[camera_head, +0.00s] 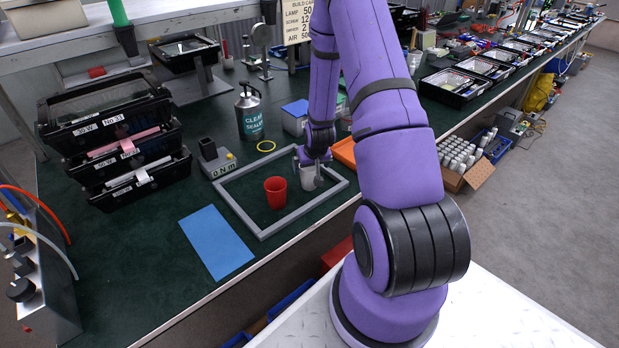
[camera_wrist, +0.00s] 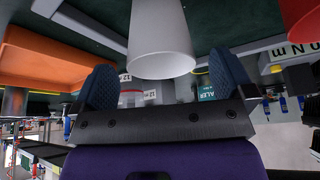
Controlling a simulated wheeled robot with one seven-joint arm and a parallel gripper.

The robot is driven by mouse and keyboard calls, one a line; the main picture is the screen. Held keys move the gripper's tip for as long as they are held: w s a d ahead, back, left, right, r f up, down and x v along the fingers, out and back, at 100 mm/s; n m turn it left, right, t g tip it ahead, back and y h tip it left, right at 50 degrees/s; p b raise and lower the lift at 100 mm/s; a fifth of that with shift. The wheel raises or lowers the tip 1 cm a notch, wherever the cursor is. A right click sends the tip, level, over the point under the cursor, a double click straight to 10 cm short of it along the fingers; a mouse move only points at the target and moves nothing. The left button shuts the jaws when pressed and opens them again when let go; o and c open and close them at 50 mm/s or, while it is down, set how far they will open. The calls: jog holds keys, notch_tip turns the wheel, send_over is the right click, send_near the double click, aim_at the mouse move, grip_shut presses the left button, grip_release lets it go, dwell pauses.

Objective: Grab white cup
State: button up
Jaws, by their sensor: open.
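The white cup (camera_head: 307,178) stands on the green bench inside a grey frame, partly hidden by my gripper in the head view. In the wrist view the white cup (camera_wrist: 160,42) is large and lies between the two blue fingers. My gripper (camera_wrist: 155,85) is open, with a finger on each side of the cup; a gap shows on both sides near the fingertips. In the head view my gripper (camera_head: 313,165) is at the cup, its fingers too small to read clearly. A red cup (camera_head: 276,193) stands to the left of the white cup, also inside the frame.
The grey frame (camera_head: 237,210) surrounds both cups. A blue mat (camera_head: 216,242) lies to the left, a torque device (camera_head: 217,160) and a sealer can (camera_head: 249,115) stand behind. An orange tray (camera_head: 343,152) is close on the right. Stacked black housings (camera_head: 125,140) stand far left.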

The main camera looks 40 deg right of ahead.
jog(key=shift+x, duration=2.25)
jog(key=shift+s, duration=0.1)
jog(key=shift+c, duration=0.5)
jog(key=c, duration=0.9)
